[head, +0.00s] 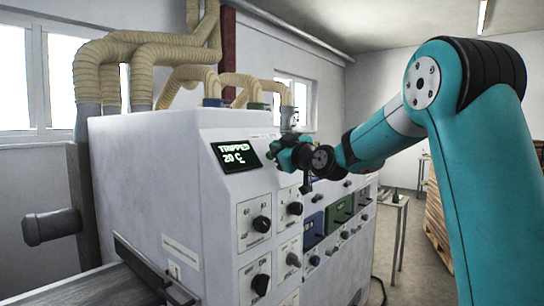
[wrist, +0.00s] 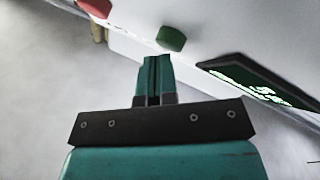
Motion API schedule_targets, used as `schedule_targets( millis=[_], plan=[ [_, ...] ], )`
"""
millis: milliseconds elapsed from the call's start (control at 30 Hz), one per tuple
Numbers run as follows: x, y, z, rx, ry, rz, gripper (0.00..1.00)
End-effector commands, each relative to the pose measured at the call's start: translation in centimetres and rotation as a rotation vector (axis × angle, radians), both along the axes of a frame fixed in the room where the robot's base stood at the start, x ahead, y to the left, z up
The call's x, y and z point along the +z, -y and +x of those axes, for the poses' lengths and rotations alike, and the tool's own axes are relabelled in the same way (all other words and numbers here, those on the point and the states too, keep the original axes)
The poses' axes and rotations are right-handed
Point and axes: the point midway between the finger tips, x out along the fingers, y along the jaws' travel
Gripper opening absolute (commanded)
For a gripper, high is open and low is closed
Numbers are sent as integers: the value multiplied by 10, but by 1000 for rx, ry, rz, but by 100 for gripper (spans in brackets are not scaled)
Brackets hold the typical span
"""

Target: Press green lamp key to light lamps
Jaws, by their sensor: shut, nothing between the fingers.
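In the head view my gripper (head: 276,153) is at the machine's upper front, right of the display (head: 235,155), which reads TRIPPED 20 C. I cannot make out the green key there. No lit lamps can be made out.
A red button (wrist: 97,8) is up and left of the green key in the wrist view. Black knobs (head: 262,224) and more controls cover the machine front (head: 215,215) below the display. A small table (head: 396,204) stands at right.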

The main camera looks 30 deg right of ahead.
Motion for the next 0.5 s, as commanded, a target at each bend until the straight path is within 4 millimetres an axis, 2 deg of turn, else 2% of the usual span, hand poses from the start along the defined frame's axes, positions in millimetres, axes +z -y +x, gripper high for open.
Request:
schedule_targets(
  millis=[500],
  plan=[
    [-5,-1,5,-1,-1,0,0]
  ],
)
